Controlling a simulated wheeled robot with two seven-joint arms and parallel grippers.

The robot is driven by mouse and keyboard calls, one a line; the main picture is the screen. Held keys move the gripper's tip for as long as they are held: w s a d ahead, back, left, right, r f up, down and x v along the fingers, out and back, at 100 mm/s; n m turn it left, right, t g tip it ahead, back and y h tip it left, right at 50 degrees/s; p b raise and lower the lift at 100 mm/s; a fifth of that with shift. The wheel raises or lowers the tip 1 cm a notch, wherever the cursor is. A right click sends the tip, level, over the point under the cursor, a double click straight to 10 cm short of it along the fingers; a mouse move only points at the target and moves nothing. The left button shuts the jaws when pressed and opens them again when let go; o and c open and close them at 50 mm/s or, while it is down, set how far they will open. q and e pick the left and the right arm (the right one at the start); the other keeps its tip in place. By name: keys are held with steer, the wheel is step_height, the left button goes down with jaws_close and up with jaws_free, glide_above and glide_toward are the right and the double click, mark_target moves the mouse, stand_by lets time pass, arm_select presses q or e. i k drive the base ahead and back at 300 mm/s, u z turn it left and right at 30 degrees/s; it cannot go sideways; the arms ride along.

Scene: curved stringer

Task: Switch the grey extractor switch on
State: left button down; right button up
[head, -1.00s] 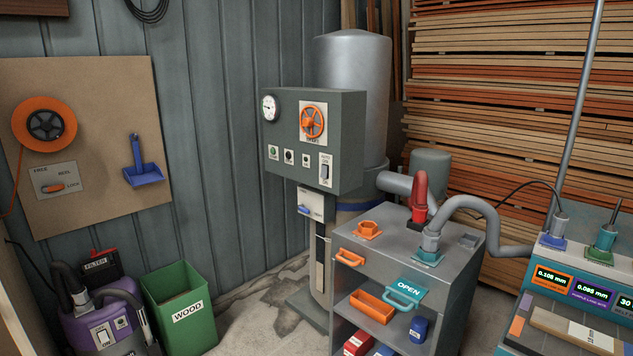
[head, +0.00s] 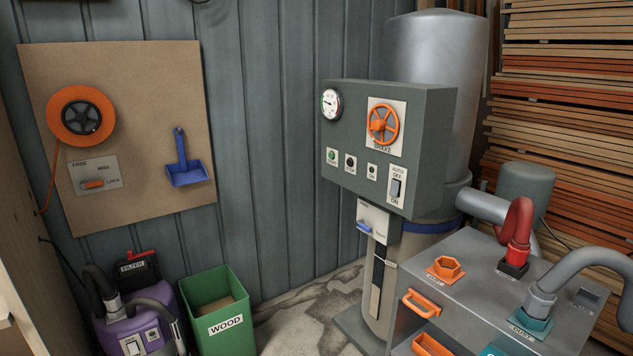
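The grey extractor switch (head: 396,187) is a small rocker on a white plate at the lower right of the grey-green control box (head: 350,150). The plate reads AUTO and OFF above the rocker and ON below it. The rocker's exact tilt is too small to tell. The box is fixed in front of a tall grey cylinder (head: 432,60). Neither of my grippers shows in the head view.
A grey metal cabinet (head: 470,290) with an orange handle, a red hose stub and a grey hose stands in front at the right. A green WOOD bin (head: 215,305) and a purple vacuum (head: 130,320) stand at the lower left. Bare floor (head: 300,315) lies between bin and cabinet.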

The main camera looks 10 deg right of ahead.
mark_target(394, 185)
steer(key=z, duration=0.15)
steer(key=i, duration=1.1)
steer(key=z, duration=0.9)
steer(key=i, duration=0.35)
steer(key=z, duration=0.35)
